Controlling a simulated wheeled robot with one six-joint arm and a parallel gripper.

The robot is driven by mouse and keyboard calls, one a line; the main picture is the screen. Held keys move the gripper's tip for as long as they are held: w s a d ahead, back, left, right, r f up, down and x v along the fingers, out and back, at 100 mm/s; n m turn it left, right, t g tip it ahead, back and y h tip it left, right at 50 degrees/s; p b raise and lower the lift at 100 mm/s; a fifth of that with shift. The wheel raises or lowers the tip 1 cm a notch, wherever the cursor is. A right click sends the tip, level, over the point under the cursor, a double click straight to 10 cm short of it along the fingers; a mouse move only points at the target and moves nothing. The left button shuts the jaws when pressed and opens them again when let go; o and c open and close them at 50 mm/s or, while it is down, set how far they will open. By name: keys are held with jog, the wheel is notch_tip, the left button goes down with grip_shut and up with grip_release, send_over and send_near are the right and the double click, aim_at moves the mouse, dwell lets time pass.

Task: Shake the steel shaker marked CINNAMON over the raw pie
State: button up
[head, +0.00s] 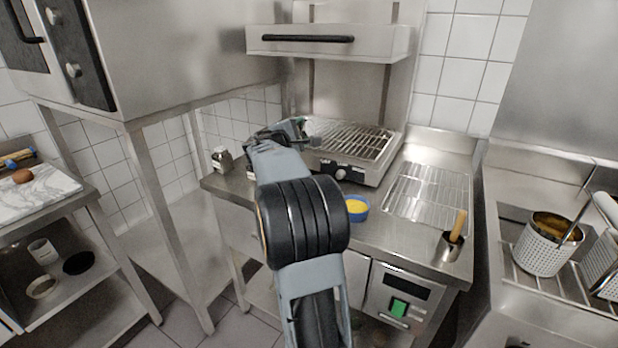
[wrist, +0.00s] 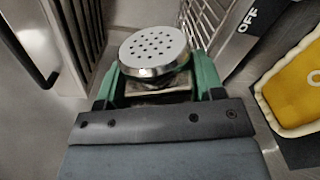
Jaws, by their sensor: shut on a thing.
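My gripper (wrist: 152,88) is shut on a steel shaker (wrist: 154,52) with a round, perforated lid; its green fingers sit on either side. The lid faces the wrist camera, and no CINNAMON marking shows on the visible part. A pie with a pale crust rim and yellow-orange filling (wrist: 295,92) lies at the right edge of the wrist view, partly cut off, apart from the shaker. In the head view my gripper (head: 288,132) is in front of the grill, above the steel counter, and my arm hides much of the counter; I cannot make out the pie there.
A grill (head: 352,150) stands at the back of the counter under a raised hood (head: 330,42). Steel shakers (head: 222,158) stand at the counter's left end. A blue bowl with yellow contents (head: 357,208) is right of my arm.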

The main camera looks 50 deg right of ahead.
notch_tip(320, 180, up, 2)
jog(key=n+p, duration=0.3)
jog(key=shift+r+n+p, duration=0.1)
jog(key=shift+n+p, duration=0.2)
jog(key=shift+p, duration=0.1)
jog(key=n+p, duration=0.3)
jog(key=shift+r+n, duration=0.3)
jog(key=shift+r, duration=0.1)
jog(key=n+p, duration=0.3)
jog(key=shift+r, duration=0.2)
jog(key=shift+f+n+p, duration=0.2)
jog(key=shift+n+p, duration=0.2)
jog(key=shift+n, duration=0.4)
